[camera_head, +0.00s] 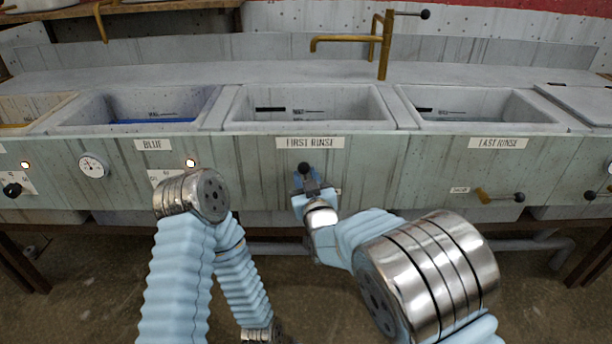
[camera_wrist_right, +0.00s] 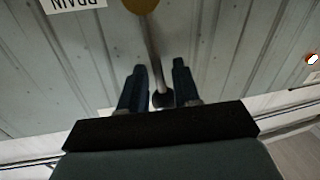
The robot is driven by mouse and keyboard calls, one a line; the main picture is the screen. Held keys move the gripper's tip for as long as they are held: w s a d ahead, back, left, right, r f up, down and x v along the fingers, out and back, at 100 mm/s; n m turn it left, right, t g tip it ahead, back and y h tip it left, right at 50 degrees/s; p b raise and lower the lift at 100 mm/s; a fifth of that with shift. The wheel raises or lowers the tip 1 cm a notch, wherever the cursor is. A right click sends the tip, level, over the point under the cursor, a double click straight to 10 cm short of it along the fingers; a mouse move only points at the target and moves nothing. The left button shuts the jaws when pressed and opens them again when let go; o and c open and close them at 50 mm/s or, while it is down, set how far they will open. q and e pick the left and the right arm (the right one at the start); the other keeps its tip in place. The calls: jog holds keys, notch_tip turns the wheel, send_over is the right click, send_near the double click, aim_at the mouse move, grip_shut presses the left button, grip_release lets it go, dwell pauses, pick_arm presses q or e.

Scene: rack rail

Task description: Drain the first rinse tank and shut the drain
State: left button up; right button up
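The first rinse tank (camera_head: 380,124) is the middle grey basin; its back wall shows marks, and no water surface is clear. Its label (camera_head: 310,142) is on the front panel. Below, the drain lever's black knob (camera_head: 304,168) shows above my right gripper (camera_head: 312,186). In the right wrist view the lever's rod (camera_wrist_right: 153,55) runs from a brass fitting (camera_wrist_right: 141,4) to the knob (camera_wrist_right: 162,98), between the fingers of my right gripper (camera_wrist_right: 159,66). The fingers are close on the knob's sides. The lever points upward. My left gripper is out of view.
The last rinse tank (camera_head: 556,127) is at right, its brass drain valve (camera_head: 483,195) having a sideways lever. The blue tank (camera_head: 64,129) at left holds blue liquid. A brass tap (camera_head: 384,50) stands behind. A pipe (camera_head: 500,245) runs below.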

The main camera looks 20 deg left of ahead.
jog(key=shift+w+a, duration=0.1)
jog(key=shift+w, duration=0.1)
jog(key=shift+c, duration=0.3)
grip_shut()
